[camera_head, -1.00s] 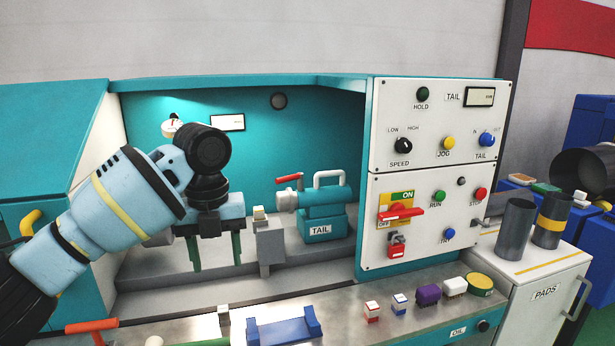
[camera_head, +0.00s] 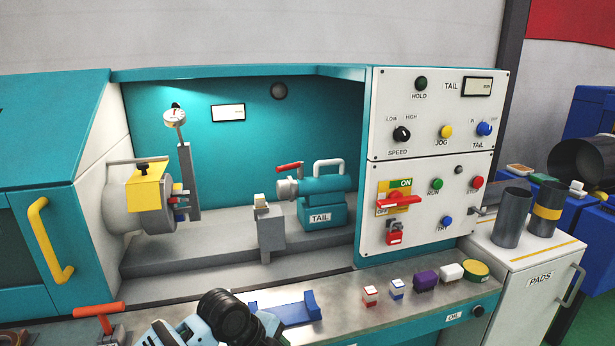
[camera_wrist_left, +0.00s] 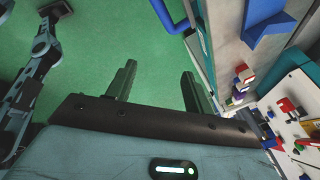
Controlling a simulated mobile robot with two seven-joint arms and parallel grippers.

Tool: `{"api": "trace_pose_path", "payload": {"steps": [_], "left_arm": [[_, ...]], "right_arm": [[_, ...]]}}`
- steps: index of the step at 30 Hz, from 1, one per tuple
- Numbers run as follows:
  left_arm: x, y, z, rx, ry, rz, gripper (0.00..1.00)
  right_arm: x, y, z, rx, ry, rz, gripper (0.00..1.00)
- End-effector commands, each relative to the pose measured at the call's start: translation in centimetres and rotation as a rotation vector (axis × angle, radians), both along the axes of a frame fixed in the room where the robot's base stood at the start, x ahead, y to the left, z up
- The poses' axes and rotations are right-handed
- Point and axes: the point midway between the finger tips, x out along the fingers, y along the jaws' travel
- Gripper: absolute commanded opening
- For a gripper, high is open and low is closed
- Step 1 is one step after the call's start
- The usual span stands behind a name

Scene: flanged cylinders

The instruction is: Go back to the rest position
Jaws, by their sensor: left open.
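My left arm (camera_head: 215,322) shows at the bottom edge of the head view, low in front of the machine's front ledge. Its fingers are hidden there. In the left wrist view my left gripper (camera_wrist_left: 157,85) has its two dark green fingers spread apart, with nothing between them and green floor beyond. My right gripper cannot be made out.
A blue cradle (camera_head: 288,310) and several small blocks sit on the steel ledge (camera_head: 345,308). A red-handled tool (camera_head: 98,312) is at lower left. Two dark cylinders, one plain (camera_head: 512,218) and one yellow-banded (camera_head: 545,210), stand on the PADS cabinet (camera_head: 520,290). The machine bay is clear of my arm.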

Motion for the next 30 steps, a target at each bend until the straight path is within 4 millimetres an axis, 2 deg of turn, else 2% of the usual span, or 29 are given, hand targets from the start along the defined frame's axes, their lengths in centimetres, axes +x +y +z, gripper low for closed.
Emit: {"api": "trace_pose_path", "payload": {"steps": [1,6,14,22,30], "left_arm": [[-1.2,-0.5,-2.0,-0.044,0.021,0.068,0.52],[-4.1,-1.0,-6.9,-0.177,0.071,0.326,0.52],[-9.6,0.4,-13.0,-0.357,0.146,0.734,0.52],[-17.0,4.5,-17.7,-0.501,0.193,1.145,0.52],[-26.0,10.3,-19.9,-0.600,0.182,1.498,0.52]], "right_arm": [[0.0,0.0,0.0,0.000,0.000,0.000,0.36],[0.0,0.0,0.0,0.000,0.000,0.000,0.36],[0.0,0.0,0.0,0.000,0.000,0.000,0.36],[0.0,-0.1,0.0,-0.004,0.000,0.004,0.36],[0.0,-0.2,-0.1,-0.007,0.001,0.008,0.36]]}}
